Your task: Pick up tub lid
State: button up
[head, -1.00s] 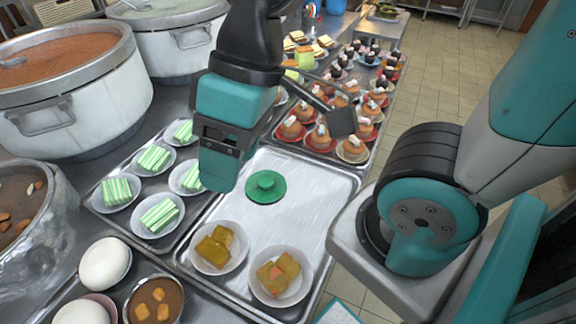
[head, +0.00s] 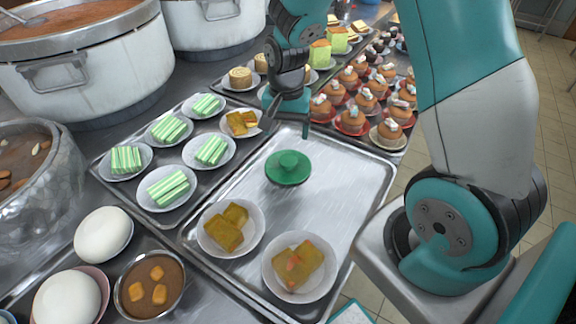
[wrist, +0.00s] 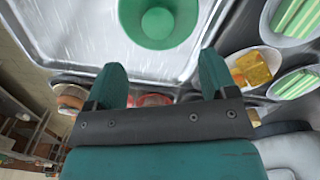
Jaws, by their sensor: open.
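The tub lid is a round green disc with a knob (head: 288,168). It lies flat on the metal tray (head: 335,205), towards the tray's far left part. In the wrist view the green lid (wrist: 160,20) shows at the top, beyond the fingertips and apart from them. My gripper (head: 288,122) is behind the lid in the head view, near the tray's far edge. In the wrist view its two teal fingers (wrist: 161,80) are spread with nothing between them.
Two plates of brown cakes (head: 230,228) (head: 300,266) sit on the same tray in front of the lid. Plates of green striped cakes (head: 168,187) stand left. Cupcakes (head: 352,118) crowd the tray behind. Large pots (head: 85,75) stand at the back left.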

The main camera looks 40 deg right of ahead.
send_over(288, 160)
notch_tip(288, 160, down, 5)
jog(key=shift+a+r, duration=0.15)
jog(key=shift+d+f+p, duration=0.2)
jog(key=shift+f+p, duration=0.35)
jog(key=shift+f, duration=2.1)
jog(key=c, duration=1)
